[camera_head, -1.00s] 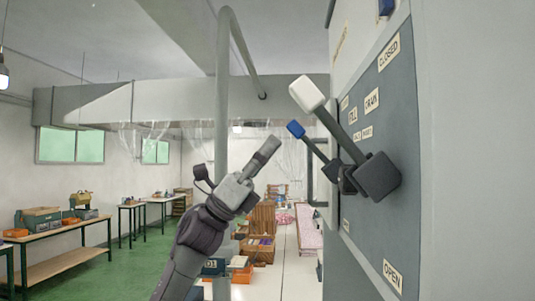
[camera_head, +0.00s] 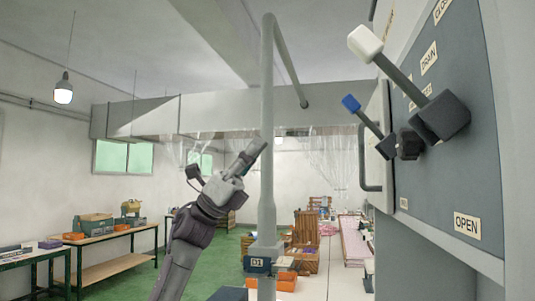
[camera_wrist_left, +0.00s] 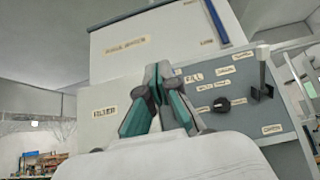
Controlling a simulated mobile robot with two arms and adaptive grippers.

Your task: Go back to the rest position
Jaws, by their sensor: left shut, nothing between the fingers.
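My right gripper is in neither view.
The grey pipe (camera_head: 267,90) stands close by the left gripper. Tables (camera_head: 95,240) line the left wall; green floor (camera_head: 222,262) lies between.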

